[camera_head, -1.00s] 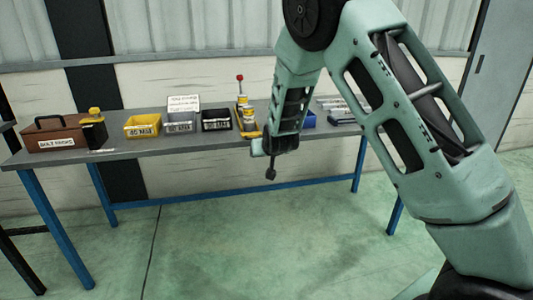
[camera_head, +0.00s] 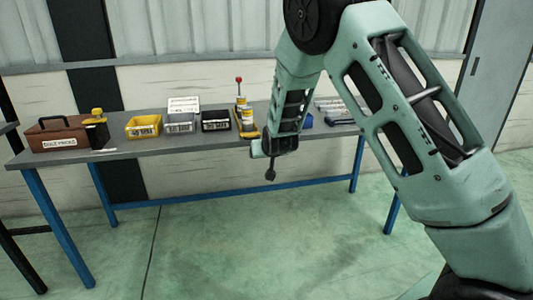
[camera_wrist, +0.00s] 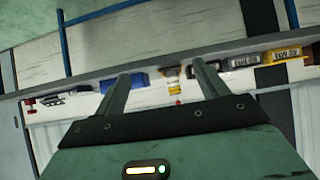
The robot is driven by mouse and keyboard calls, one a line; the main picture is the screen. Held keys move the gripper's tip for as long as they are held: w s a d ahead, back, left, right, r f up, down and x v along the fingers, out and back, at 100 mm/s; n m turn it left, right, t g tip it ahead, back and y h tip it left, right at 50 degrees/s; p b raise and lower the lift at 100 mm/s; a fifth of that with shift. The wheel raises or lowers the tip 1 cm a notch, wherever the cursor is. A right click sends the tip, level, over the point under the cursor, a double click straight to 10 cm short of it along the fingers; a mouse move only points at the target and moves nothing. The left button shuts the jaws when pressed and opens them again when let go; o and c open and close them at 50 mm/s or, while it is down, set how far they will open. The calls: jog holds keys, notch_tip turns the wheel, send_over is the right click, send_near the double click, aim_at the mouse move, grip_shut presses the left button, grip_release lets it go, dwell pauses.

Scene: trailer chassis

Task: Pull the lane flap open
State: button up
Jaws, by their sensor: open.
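I cannot make out which thing is the lane flap. A grey bin (camera_head: 181,126) on the bench has a pale labelled panel (camera_head: 184,104) standing up at its back; whether that panel is a flap is unclear. My gripper (camera_wrist: 161,70) is open and empty in the wrist view, its two fingers well apart. In that view, the bench things appear upside down beyond the fingers. In the head view, the end of my arm hangs in front of the bench edge and hides part of the bench top.
The grey bench (camera_head: 150,147) has blue legs. It carries a brown toolbox (camera_head: 58,133), a yellow bin (camera_head: 144,126), a black bin (camera_head: 216,121), a yellow holder with a red-knobbed rod (camera_head: 239,90) and a blue item (camera_head: 306,121). The green floor (camera_head: 240,235) in front is clear.

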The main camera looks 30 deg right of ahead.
jog(key=p+v, duration=0.2)
jog(key=v, duration=1.5)
jog(key=shift+s, duration=0.15)
jog(key=shift+r, duration=0.1)
jog(key=s+a+f+n+g+y+p, duration=0.15)
jog(key=s+a+n+g+y, duration=0.45)
jog(key=s+a, duration=1.05)
jog(key=s+a+n+g+h, duration=0.1)
jog(key=s+n+g, duration=0.1)
jog(key=s, duration=0.5)
jog(key=s+a+r+n+g+h, duration=0.1)
jog(key=s+n+g, duration=0.1)
jog(key=s, duration=0.6)
jog(key=shift+a+n+p, duration=0.3)
jog(key=shift+p, duration=0.1)
